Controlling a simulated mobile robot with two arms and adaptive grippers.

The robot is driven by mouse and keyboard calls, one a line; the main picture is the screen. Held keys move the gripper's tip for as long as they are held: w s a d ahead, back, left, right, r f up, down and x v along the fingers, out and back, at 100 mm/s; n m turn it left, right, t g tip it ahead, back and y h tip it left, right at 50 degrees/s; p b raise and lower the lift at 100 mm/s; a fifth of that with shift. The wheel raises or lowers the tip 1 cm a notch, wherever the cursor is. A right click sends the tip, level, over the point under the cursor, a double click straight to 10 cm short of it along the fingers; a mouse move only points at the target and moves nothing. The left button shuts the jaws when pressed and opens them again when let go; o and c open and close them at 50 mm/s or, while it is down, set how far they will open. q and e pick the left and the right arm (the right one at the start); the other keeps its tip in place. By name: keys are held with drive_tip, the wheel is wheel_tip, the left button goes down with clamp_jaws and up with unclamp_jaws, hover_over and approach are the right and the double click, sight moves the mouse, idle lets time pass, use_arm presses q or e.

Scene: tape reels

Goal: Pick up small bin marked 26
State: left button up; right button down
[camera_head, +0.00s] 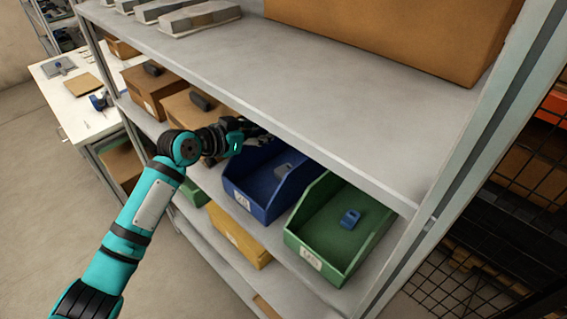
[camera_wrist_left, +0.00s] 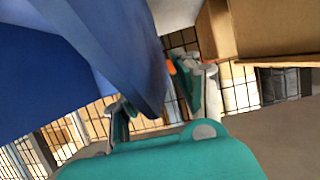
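A blue small bin (camera_head: 262,190) sits on the middle shelf, with a white label (camera_head: 242,201) on its front that seems to read 26. A small grey item (camera_head: 284,171) lies in it. My left gripper (camera_head: 262,138) is at the bin's back left, under the upper shelf and partly in shadow. In the left wrist view the gripper's fingers (camera_wrist_left: 152,92) are apart, and the blue bin's wall (camera_wrist_left: 125,50) reaches down between them. I cannot tell whether they touch it. My right gripper is not in view.
A green bin (camera_head: 336,229) with a blue item stands right of the blue bin. Cardboard boxes (camera_head: 151,88) stand to the left. The upper shelf (camera_head: 290,85) lies close above my gripper. A yellow bin (camera_head: 238,238) is on the shelf below.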

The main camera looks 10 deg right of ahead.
use_arm(q)
drive_tip(key=shift+w+d+f, duration=0.25)
drive_tip(key=shift+d, duration=0.1)
clamp_jaws()
drive_tip(key=shift+r, duration=0.15)
